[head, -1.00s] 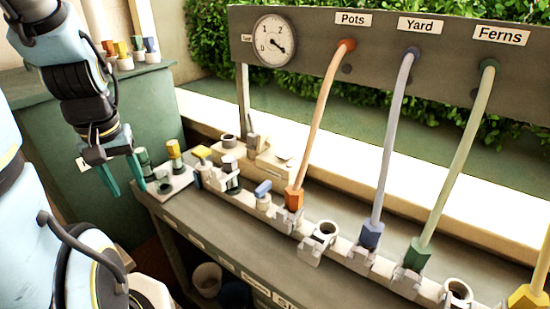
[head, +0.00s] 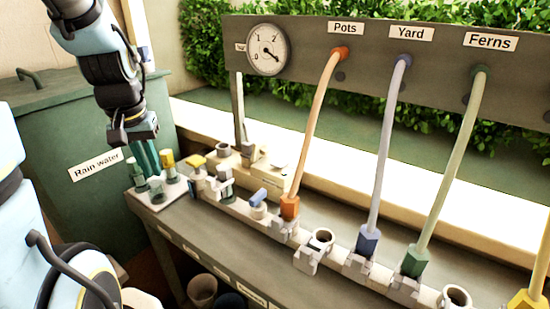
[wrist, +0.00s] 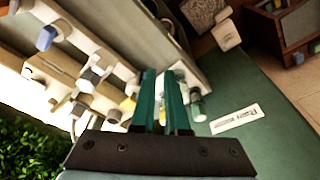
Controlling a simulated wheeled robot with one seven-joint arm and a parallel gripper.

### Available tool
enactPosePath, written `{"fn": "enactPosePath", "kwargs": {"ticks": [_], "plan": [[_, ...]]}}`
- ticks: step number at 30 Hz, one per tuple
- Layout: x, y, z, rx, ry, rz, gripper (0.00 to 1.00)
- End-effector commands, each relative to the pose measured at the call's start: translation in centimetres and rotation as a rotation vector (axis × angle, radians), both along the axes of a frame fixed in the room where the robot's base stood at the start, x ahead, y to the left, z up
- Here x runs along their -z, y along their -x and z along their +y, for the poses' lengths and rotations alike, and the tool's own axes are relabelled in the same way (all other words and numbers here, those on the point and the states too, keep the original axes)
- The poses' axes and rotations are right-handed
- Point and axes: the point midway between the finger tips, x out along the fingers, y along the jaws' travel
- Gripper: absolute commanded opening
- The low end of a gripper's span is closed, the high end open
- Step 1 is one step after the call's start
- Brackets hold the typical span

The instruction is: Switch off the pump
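No part readable as "pump" shows. A beige box-like unit (head: 270,172) sits at the back of the bench, with a small grey upright lever (head: 247,147) beside it; I cannot tell whether this is the pump or its switch. My gripper (head: 147,160) points down above the bench's left end, its two teal fingers close to a yellow-topped fitting (head: 168,166) and small green-grey fittings (head: 157,186). In the wrist view, my gripper (wrist: 160,75) shows a narrow gap between its fingers and nothing held. Whether it touches the fittings is unclear.
A gauge (head: 267,45) and hoses labelled Pots, Yard and Ferns hang from the back board (head: 300,30). A yellow-handled valve (head: 197,162) and blue-handled valve (head: 258,197) line the manifold. A green rain water tank (head: 70,130) stands left. Pots (head: 202,290) sit below.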

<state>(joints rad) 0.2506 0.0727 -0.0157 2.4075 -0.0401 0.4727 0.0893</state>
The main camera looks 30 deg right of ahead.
Motion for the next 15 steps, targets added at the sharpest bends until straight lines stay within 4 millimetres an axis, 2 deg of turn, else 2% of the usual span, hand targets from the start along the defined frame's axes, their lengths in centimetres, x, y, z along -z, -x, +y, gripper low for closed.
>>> {"fn": "enactPosePath", "kwargs": {"ticks": [1,4,9,12,15], "plan": [[-0.3,-1.3,-3.0,0.085,0.008,-0.017,0.05],[-1.6,-3.1,-9.0,0.245,0.027,-0.05,0.0],[-3.7,-3.7,-18.8,0.492,0.063,-0.099,0.0],[-4.9,-3.1,-23.3,0.603,0.083,-0.119,0.0],[-5.6,-2.4,-26.4,0.68,0.097,-0.135,0.0]]}}
